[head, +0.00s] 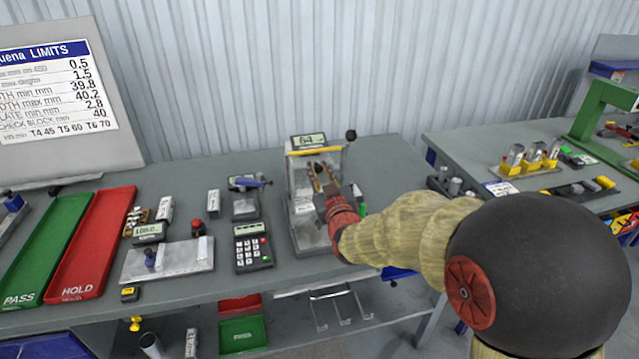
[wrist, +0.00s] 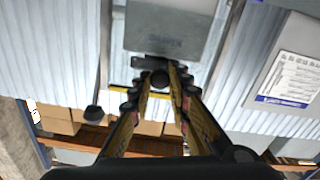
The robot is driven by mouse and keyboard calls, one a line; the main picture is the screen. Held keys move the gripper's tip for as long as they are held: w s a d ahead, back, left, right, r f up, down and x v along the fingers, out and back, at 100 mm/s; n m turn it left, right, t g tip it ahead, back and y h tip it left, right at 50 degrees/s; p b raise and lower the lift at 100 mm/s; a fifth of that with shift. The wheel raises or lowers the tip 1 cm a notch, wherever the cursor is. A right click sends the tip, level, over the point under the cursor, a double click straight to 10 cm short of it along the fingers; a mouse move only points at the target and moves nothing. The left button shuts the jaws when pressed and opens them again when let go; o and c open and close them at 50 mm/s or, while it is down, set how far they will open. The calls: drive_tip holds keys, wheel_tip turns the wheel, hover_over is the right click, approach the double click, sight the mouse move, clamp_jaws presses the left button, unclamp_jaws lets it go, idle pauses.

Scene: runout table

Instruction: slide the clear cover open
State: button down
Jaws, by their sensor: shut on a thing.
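The tester (head: 304,236) stands near the right end of the table, a display reading 64 on top and a yellow bar (head: 315,150) below it. Its clear cover (head: 300,172) is a see-through panel at the front, hard to make out; how far it is open I cannot tell. My gripper (head: 321,169) is at this panel, its fingers pointing into the tester. Whether the knob is fixed to the cover is hard to see.
A black ball-ended lever (head: 351,135) stands at the tester's upper right. A keypad unit (head: 253,247) and a small gauge (head: 245,200) are to its left. Red (head: 92,245) and green (head: 48,255) trays lie further left. A second bench (head: 490,150) is at right.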

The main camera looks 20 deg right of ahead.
drive_tip(key=c, duration=1.7)
unclamp_jaws()
drive_tip(key=shift+o, duration=0.2)
drive_tip(key=shift+s, duration=0.1)
drive_tip(key=s, duration=1.1)
drive_tip(key=shift+s, duration=0.4)
